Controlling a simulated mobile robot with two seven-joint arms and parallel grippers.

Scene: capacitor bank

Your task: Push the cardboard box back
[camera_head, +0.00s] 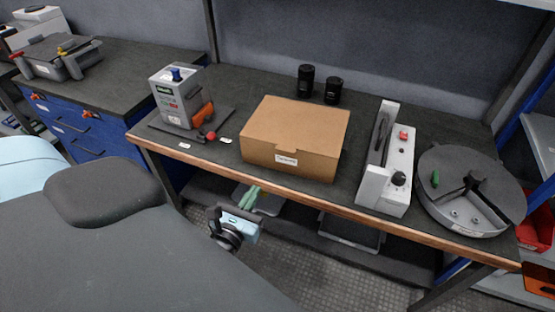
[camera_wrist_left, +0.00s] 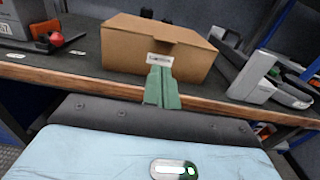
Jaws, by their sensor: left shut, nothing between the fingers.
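A closed brown cardboard box (camera_head: 297,130) with a white label on its front sits on the dark workbench (camera_head: 235,185), close to the wooden front edge. The box also shows in the left wrist view (camera_wrist_left: 130,45), straight ahead and upright. My left gripper (camera_head: 252,192) is shut and empty, its green fingers in front of and below the bench edge in the head view. In the left wrist view its fingertips (camera_wrist_left: 160,72) overlap the lower front of the box near the label. I cannot tell whether they touch it. My right gripper is not in view.
Two black cylinders (camera_head: 306,80) stand behind the box, near the wall. A grey device (camera_head: 178,97) with a red knob stands to the left. A white machine (camera_head: 387,165) and a round grey device (camera_head: 470,195) stand to the right. Some bench surface behind the box is clear.

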